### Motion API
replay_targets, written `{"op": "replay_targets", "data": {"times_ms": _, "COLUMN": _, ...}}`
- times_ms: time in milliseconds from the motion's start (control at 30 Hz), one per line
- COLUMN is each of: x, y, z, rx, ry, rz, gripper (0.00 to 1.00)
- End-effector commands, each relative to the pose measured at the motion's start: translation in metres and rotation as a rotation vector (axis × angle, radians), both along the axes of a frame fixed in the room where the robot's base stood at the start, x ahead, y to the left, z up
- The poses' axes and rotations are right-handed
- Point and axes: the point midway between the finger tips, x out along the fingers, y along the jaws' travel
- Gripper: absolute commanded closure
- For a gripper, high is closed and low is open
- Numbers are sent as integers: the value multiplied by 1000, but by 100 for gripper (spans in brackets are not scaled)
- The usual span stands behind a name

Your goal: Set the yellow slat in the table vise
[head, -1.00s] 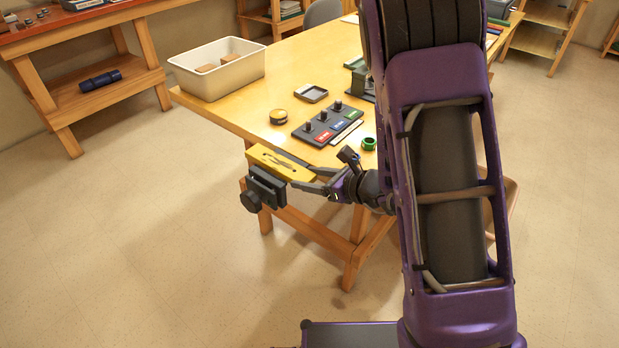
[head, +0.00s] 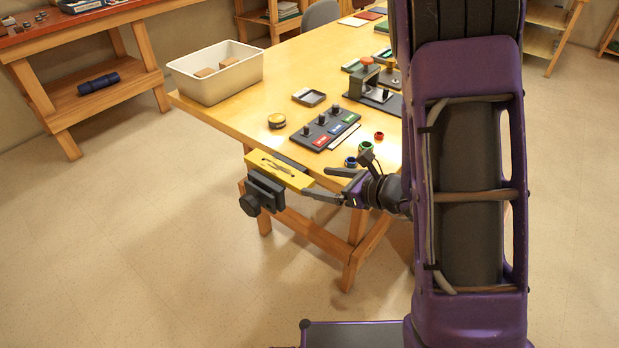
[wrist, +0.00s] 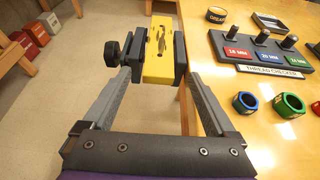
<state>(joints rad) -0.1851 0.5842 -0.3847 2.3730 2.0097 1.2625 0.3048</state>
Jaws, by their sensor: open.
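The yellow slat (head: 278,169) sits in the dark table vise (head: 265,192) at the near left edge of the table, between its jaws. In the wrist view the slat (wrist: 158,66) lies lengthwise between the vise jaws (wrist: 180,62), and its near end sticks out toward me. My gripper (head: 325,184) is open and empty. Its fingers are spread, and the wrist view shows the gripper (wrist: 160,88) with one finger to each side of the slat's near end. The slat's lower part is hidden by the vise.
On the table are a thread checker board (head: 325,130), loose coloured nuts (head: 366,147), a round tin (head: 277,121), a small tray (head: 309,97) and a white bin (head: 215,72). A clamp-like fixture (head: 370,82) stands farther back.

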Motion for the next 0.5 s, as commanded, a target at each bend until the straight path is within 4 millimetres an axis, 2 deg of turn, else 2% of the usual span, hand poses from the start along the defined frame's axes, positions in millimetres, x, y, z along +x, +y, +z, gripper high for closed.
{"op": "replay_targets", "data": {"times_ms": 100, "x": -16, "y": -22, "z": 12, "rx": 1, "ry": -1, "rz": -5, "gripper": 8}}
{"op": "replay_targets", "data": {"times_ms": 233, "x": -29, "y": -38, "z": 21, "rx": 1, "ry": 0, "rz": -4, "gripper": 8}}
{"op": "replay_targets", "data": {"times_ms": 500, "x": -41, "y": -52, "z": 27, "rx": 0, "ry": 0, "rz": 1, "gripper": 8}}
